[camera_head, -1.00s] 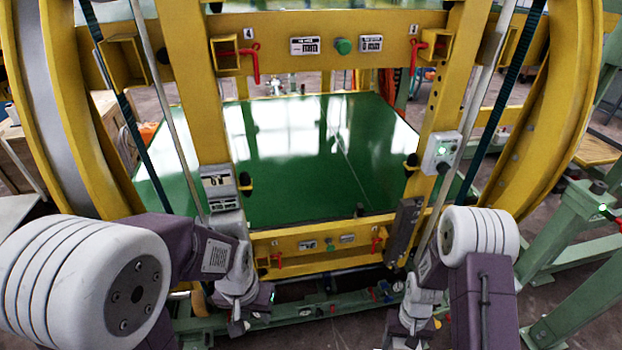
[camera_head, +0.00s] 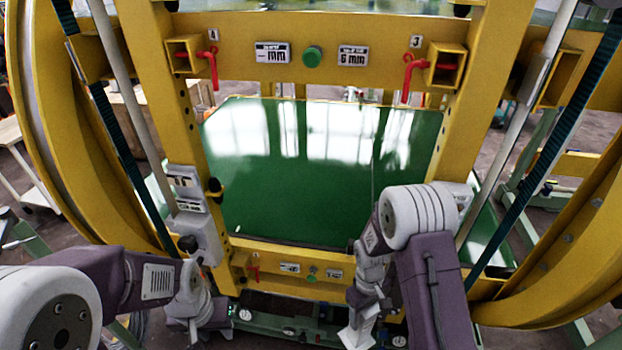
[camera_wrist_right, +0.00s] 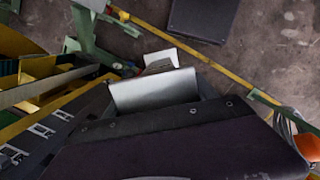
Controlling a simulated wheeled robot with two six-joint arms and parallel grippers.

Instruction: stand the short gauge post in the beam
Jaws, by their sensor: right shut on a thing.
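My right gripper (camera_head: 362,312) is low at the front of the yellow frame in the head view. It is shut on a pale grey post (camera_head: 357,336), which hangs below it; the right wrist view shows pale metal surfaces (camera_wrist_right: 155,90) at the jaws. I cannot read the post's full length. The yellow upper beam (camera_head: 232,27) crosses the frame, with an open square socket at its left end (camera_head: 183,54) and another at its right end (camera_head: 447,66), each beside a red handle. My left gripper (camera_head: 203,322) is low at left, its fingers too small to judge.
A green shiny panel (camera_head: 300,190) lies inside the frame behind the beam. A lower yellow beam (camera_head: 350,262) with small labels runs just beyond my grippers. Large yellow rings stand at both sides (camera_head: 570,255). A green button (camera_head: 312,57) sits between two white labels on the upper beam.

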